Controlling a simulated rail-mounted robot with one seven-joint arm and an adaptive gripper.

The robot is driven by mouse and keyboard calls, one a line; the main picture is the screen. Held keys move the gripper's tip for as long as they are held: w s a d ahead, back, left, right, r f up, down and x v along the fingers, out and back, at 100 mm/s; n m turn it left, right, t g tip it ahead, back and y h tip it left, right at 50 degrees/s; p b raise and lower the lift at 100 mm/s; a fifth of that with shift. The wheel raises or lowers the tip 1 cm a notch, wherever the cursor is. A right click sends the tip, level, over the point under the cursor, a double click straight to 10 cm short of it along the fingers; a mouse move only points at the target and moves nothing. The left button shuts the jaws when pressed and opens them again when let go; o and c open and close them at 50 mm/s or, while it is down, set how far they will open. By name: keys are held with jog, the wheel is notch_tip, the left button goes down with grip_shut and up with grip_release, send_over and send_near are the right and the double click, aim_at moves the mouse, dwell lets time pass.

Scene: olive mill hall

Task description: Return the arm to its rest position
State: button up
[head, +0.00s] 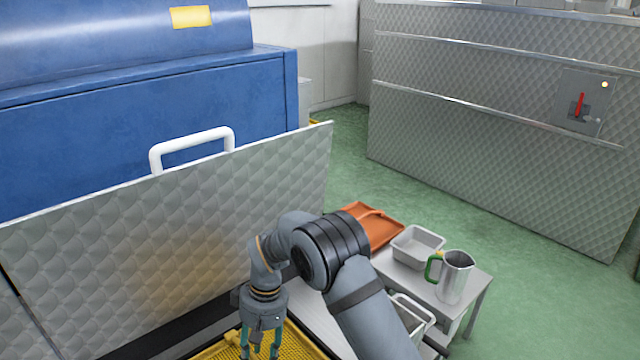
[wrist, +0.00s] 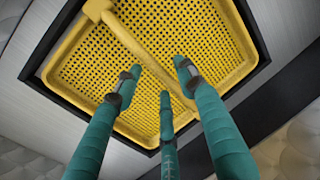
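My arm bends down over a yellow perforated basket (head: 300,345) at the bottom of the head view. My gripper (head: 260,350) points downward above it, with its green fingers apart. In the wrist view, the three green fingers of my gripper (wrist: 160,85) are spread, with nothing seen between their tips. The yellow basket (wrist: 85,85) lies beyond them in a dark-edged opening. A yellow bar (wrist: 140,50) crosses the basket and passes behind the right finger. Whether any finger touches the bar or basket is unclear.
A quilted metal panel with a white handle (head: 192,150) stands left of my arm, before a blue machine (head: 150,120). On the right, a small table (head: 478,300) holds an orange tray (head: 375,225), a grey bin (head: 417,247) and a metal jug (head: 455,278). Green floor beyond is clear.

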jog(key=shift+s+a+f, duration=0.1)
jog(key=shift+f, duration=0.8)
jog(key=shift+r, duration=0.2)
notch_tip(320, 180, up, 12)
jog(key=w+d+f, duration=0.1)
jog(key=w+d, duration=0.1)
jog(key=f, duration=0.3)
jog(key=s+a+f, duration=0.1)
jog(key=f, duration=0.3)
jog(key=s+f, duration=0.1)
jog(key=f, duration=0.2)
jog(key=shift+a+f, duration=0.25)
jog(key=shift+a, duration=0.15)
jog(key=shift+a+f+p, duration=0.15)
jog(key=shift+f+p, duration=0.05)
jog(key=shift+p, duration=0.2)
notch_tip(320, 180, up, 10)
jog(key=p, duration=0.7)
jog(key=shift+f, duration=0.25)
jog(key=d+r+m+p, duration=0.1)
jog(key=d+r+p, duration=0.1)
jog(key=d+r, duration=0.2)
jog(key=shift+r, duration=0.5)
